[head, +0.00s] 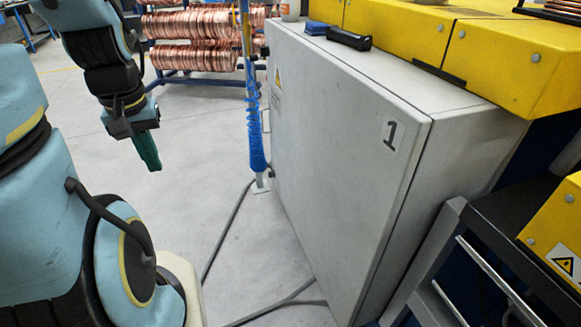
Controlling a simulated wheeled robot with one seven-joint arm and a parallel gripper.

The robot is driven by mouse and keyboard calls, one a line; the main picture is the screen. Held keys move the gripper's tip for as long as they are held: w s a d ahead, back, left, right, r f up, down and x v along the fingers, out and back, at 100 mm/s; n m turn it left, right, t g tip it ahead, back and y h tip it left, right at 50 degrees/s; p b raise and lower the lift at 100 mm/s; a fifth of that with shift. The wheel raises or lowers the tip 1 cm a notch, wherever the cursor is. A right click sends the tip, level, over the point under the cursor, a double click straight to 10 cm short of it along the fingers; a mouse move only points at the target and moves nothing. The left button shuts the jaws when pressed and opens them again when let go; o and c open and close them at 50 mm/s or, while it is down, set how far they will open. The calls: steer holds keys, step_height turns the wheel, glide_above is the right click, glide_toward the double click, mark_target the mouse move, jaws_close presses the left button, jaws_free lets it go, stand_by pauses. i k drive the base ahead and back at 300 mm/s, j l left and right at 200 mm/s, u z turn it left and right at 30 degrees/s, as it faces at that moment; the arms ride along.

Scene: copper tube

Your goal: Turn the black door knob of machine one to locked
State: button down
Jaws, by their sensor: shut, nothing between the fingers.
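Machine one's grey cabinet (340,150) stands at centre right, with a black "1" on its large front door. No black knob shows clearly on the door face. A small dark part (265,52) sticks out at the cabinet's far left edge; I cannot tell whether it is the knob or how it is turned. My gripper (150,162) has green fingers, shut and empty. It hangs pointing down in the upper left, left of the cabinet and well apart from it.
A post wrapped in blue (256,130) stands close to the cabinet's left edge. Dark cables (228,232) cross the floor. Copper coils (195,57) sit on a rack behind. A black object (349,39) lies on the cabinet top. Grey floor (190,180) is open left of the cabinet.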

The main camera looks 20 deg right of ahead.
mark_target(264, 50)
steer(key=i+u, duration=0.15)
steer(key=i, duration=0.9)
